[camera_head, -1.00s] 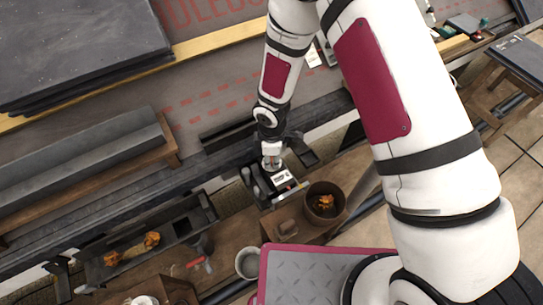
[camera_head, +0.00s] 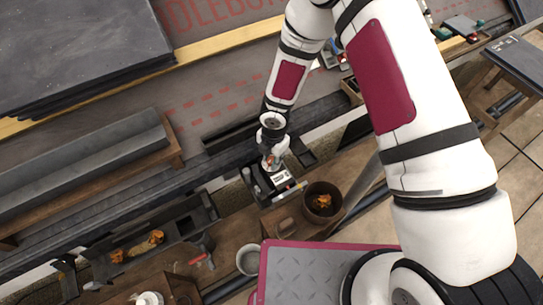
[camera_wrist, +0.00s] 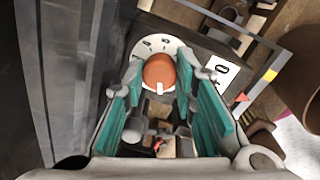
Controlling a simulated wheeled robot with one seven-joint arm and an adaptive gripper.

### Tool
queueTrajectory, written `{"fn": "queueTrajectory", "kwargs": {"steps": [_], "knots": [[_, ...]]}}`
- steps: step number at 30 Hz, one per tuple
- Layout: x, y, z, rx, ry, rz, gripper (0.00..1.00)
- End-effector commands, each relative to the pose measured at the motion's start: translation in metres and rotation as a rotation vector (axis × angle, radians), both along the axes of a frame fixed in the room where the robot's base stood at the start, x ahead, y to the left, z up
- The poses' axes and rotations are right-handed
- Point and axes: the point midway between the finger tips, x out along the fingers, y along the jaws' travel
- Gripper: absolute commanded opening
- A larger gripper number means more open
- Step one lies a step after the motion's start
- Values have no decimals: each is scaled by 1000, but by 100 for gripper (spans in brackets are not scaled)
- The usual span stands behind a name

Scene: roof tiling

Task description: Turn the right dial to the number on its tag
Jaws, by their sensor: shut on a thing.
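An orange-brown dial knob (camera_wrist: 160,70) sits on a round white face with dark marks in the wrist view. A white pointer line on the knob points toward the bottom of that picture. My gripper (camera_wrist: 161,78) has its teal-padded fingers on both sides of the knob and is shut on it. In the head view my gripper (camera_head: 272,160) is over the small dark dial box (camera_head: 267,184). I cannot make out a second dial.
A brown pot (camera_head: 322,202) with orange bits stands right of the box, and a grey cup (camera_head: 249,260) is below it. A dark gutter trough (camera_head: 155,237) lies to the left. Slate sheets (camera_head: 80,50) lie at the upper left.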

Motion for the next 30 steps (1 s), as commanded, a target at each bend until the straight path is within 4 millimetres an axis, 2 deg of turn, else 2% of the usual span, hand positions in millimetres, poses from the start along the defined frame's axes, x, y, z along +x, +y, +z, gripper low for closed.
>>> {"fn": "queueTrajectory", "kwargs": {"steps": [9,25,26,27,28,30], "knots": [[0,-1,0,-1,2,110,0],[0,-1,0,-2,1,130,0],[0,-1,0,-2,1,130,32],[0,-1,0,-2,1,130,41],[0,-1,0,-2,1,129,46],[0,-1,0,-1,1,129,46]]}}
